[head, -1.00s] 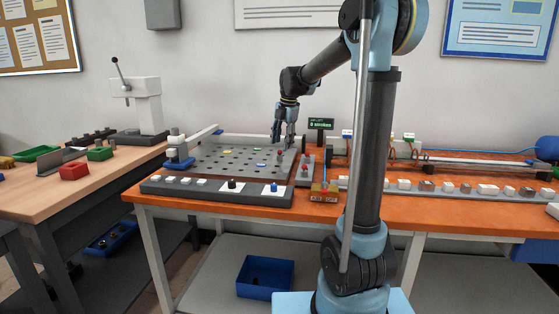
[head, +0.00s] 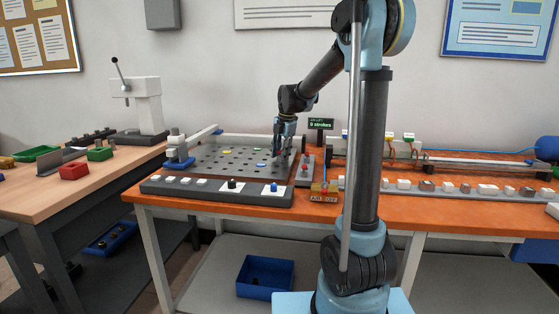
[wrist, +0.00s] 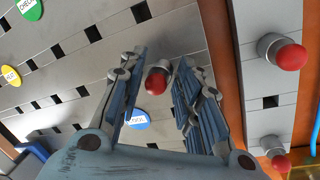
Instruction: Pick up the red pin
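A red-topped pin (wrist: 156,82) with a grey collar stands on the grey slotted plate (wrist: 70,62), between the fingers of my gripper (wrist: 158,75) in the wrist view. The fingers are apart on either side of it, with a gap showing at the left; contact on the right side is unclear. In the head view my gripper (head: 283,152) is low over the right part of the plate (head: 215,158), and the pin is hard to make out there. Two more red-topped pins, an upper one (wrist: 291,57) and a lower one (wrist: 281,161), stand on a strip to the right.
Green (wrist: 30,9), yellow (wrist: 11,75) and blue (wrist: 138,120) discs lie on the plate. A control panel (head: 215,190) runs along the front. A small display (head: 320,124) stands behind the strip, and a brass-coloured block (head: 324,192) sits at its right.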

